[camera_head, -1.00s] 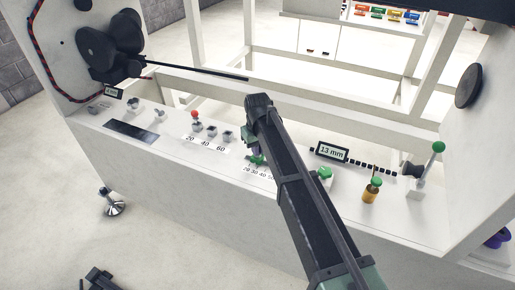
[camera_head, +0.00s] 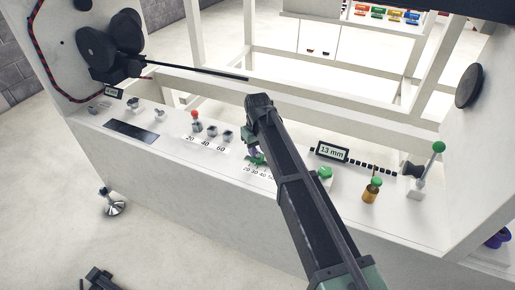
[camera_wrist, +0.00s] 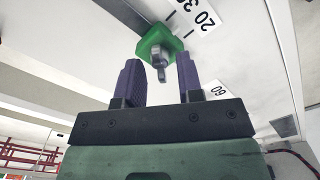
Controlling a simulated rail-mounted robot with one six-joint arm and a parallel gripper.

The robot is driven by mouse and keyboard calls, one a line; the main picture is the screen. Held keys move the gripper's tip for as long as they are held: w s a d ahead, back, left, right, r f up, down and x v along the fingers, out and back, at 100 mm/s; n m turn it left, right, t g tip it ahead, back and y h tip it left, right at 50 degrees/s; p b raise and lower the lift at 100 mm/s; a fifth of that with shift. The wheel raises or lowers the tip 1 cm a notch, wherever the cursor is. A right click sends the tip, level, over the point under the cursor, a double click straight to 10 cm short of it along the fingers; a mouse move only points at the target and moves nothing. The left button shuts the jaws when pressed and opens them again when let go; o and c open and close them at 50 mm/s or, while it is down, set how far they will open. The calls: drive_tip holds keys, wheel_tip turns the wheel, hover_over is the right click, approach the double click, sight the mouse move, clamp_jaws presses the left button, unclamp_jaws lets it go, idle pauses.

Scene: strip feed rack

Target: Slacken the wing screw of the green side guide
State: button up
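The green side guide (camera_wrist: 153,42) is a small green block on the white panel, at the top middle of the wrist view. Its grey metal wing screw (camera_wrist: 159,63) sticks out from it towards my gripper (camera_wrist: 158,68). The gripper's two purple fingers are open, one on each side of the screw, with a gap showing on both sides. The screw's end lies about level with the fingertips. In the head view the green guide (camera_head: 257,161) shows only in part beside my arm, which hides most of the gripper, and the wing screw cannot be made out there.
A number scale (camera_wrist: 204,19) lies beside the guide. On the panel stand a red-topped knob (camera_head: 195,114), several grey blocks, a 13 mm display (camera_head: 332,151), a green-topped brass knob (camera_head: 372,189) and a green-balled lever (camera_head: 438,148).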

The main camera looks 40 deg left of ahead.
sight(258, 150)
wheel_tip(258, 150, up, 11)
drive_tip(key=p, duration=1)
drive_tip(key=shift+p, duration=0.35)
drive_tip(key=shift+f, duration=0.1)
drive_tip(key=s+d+r+m+p, duration=0.2)
drive_tip(key=d+m, duration=0.2)
drive_tip(key=d, duration=1.5)
drive_tip(key=s+d+r+m+p, duration=0.1)
drive_tip(key=d+m, duration=0.3)
drive_tip(key=d, duration=1.6)
drive_tip(key=s+d+r+m+p, duration=0.2)
drive_tip(key=d+m, duration=0.3)
drive_tip(key=d, duration=1.4)
drive_tip(key=shift+s+d+r+p, duration=0.25)
drive_tip(key=shift+s+r+p, duration=0.1)
drive_tip(key=shift+s, duration=0.05)
